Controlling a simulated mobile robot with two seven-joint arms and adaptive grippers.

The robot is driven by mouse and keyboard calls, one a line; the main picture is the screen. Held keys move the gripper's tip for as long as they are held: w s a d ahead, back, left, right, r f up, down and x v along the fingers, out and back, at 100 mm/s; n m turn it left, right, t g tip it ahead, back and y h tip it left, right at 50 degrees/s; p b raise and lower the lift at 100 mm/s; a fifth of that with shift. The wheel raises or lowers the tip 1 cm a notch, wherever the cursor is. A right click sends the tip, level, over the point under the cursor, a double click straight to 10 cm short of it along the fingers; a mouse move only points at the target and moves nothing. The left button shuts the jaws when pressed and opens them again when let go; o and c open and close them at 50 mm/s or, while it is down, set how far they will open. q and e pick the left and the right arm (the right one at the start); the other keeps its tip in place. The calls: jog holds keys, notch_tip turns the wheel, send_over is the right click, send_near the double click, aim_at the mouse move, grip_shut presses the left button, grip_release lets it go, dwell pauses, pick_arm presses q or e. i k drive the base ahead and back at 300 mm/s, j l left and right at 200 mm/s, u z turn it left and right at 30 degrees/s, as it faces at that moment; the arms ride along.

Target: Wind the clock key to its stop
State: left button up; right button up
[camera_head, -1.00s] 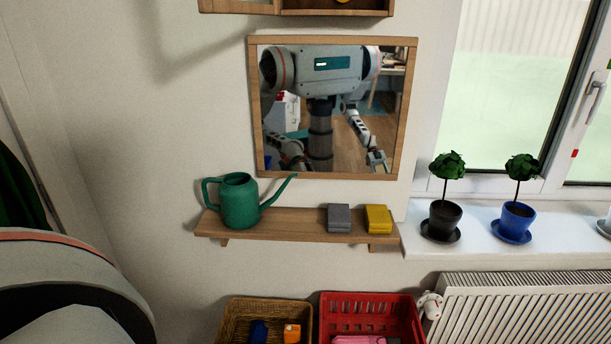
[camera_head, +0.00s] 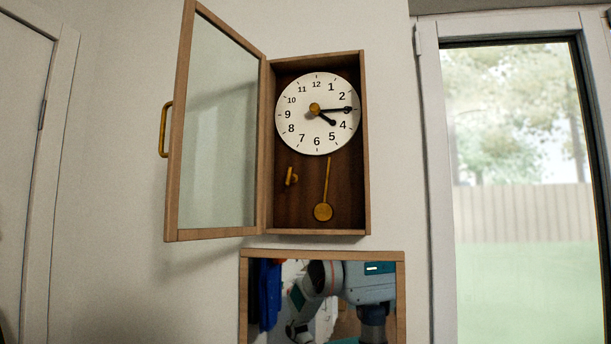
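A wooden wall clock (camera_head: 365,150) hangs on the wall. Its glass door (camera_head: 175,150) is swung wide open to the left and has a brass handle (camera_head: 165,130). The white dial (camera_head: 300,125) shows its hands pointing right and lower right. A small brass key (camera_head: 291,176) sits on the back panel, below and left of the dial. A brass pendulum (camera_head: 323,211) hangs to its right, tilted slightly. Neither gripper is directly in view, so I cannot see whether they hold anything; nothing touches the key.
A wood-framed mirror (camera_head: 400,290) hangs just below the clock and shows my reflection. A tall window (camera_head: 520,180) is at the right and a white door (camera_head: 22,130) at the far left. The open clock door sticks out left of the clock case.

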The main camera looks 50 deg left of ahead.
aim_at(291, 177)
jog(key=i+l+u, duration=0.1)
jog(key=u, duration=0.25)
jog(key=l+u, duration=0.15)
jog(key=u, duration=0.2)
jog(key=i+l+u, duration=0.1)
jog(key=u, duration=0.25)
